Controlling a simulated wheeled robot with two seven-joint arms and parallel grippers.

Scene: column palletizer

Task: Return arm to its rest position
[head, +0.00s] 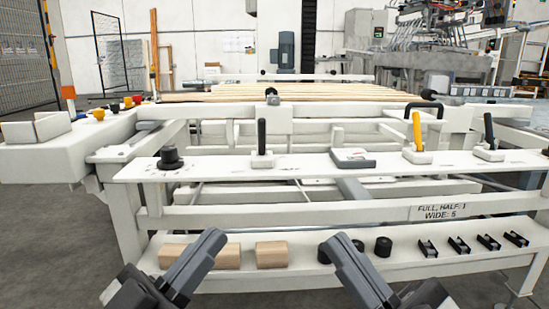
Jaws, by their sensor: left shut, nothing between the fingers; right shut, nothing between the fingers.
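My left gripper (217,239) is in the lower middle-left, in front of the lower shelf. It is shut and empty, and it covers part of a wooden block behind it. My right gripper (331,248) is in the lower middle, also shut and empty, in front of the same shelf. The two grippers are apart, with a wooden block (271,254) showing on the shelf between them. Neither gripper appears to hold anything.
The white machine frame (300,208) spans the view. Its upper ledge carries a black knob (170,157), a black lever (262,137), a yellow lever (417,131) and a grey box (352,158). Black cylinders (383,246) and several black clips (458,245) sit on the lower shelf (405,265).

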